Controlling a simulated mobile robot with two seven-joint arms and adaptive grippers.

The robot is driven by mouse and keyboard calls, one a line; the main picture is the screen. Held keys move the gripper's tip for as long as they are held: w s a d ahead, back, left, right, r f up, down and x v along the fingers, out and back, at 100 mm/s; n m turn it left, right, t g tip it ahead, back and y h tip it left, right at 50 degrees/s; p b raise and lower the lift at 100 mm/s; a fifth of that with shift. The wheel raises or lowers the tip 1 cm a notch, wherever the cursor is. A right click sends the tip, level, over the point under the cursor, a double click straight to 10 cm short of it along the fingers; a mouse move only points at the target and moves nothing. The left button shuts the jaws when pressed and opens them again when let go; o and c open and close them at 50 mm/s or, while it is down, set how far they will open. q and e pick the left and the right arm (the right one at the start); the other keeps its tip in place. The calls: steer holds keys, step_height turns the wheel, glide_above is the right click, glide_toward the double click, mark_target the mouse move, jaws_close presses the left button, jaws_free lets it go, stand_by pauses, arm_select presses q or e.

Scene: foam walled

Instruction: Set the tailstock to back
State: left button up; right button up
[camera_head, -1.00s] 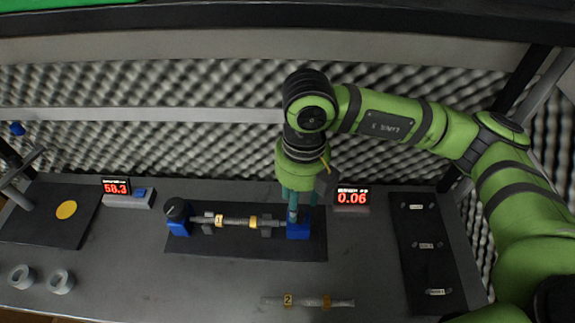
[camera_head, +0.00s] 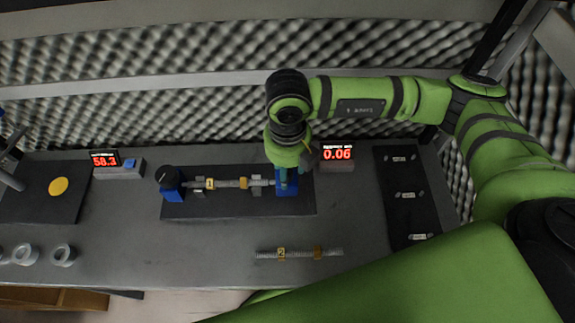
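The tailstock (camera_head: 287,188) is the blue block at the right end of a dark fixture plate (camera_head: 235,207). A ribbed rod with yellow bands (camera_head: 225,183) lies between it and the blue headstock (camera_head: 171,184) with a dark knob at the left end. My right gripper (camera_head: 286,178) points down at the tailstock, its teal fingers on or just above the block. The wrist hides the fingers' upper part, and I cannot tell whether they grip. My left gripper is not in view.
A second rod (camera_head: 299,253), labelled 2, lies on the bench in front. A display reading 0.06 (camera_head: 337,155) stands close right of my wrist. A dark board (camera_head: 407,195) lies at right. Two rings (camera_head: 63,255) and a pad with a yellow disc (camera_head: 58,186) are at left.

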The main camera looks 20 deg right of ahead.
jaws_close()
steer(key=shift+d+f, duration=0.1)
steer(key=shift+s+d+f+b, duration=0.1)
steer(key=shift+s+d+b, duration=0.05)
steer(key=shift+d+b, duration=0.3)
steer(key=shift+s+d+b, duration=0.15)
steer(key=shift+d+b, duration=0.2)
steer(key=shift+d, duration=0.15)
steer(key=shift+s+d, duration=0.1)
steer(key=shift+d, duration=0.25)
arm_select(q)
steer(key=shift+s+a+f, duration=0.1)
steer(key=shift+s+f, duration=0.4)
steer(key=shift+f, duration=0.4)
arm_select(e)
steer(key=shift+r, duration=0.2)
jaws_free()
steer(key=shift+o, duration=0.8)
steer(key=shift+d, duration=0.15)
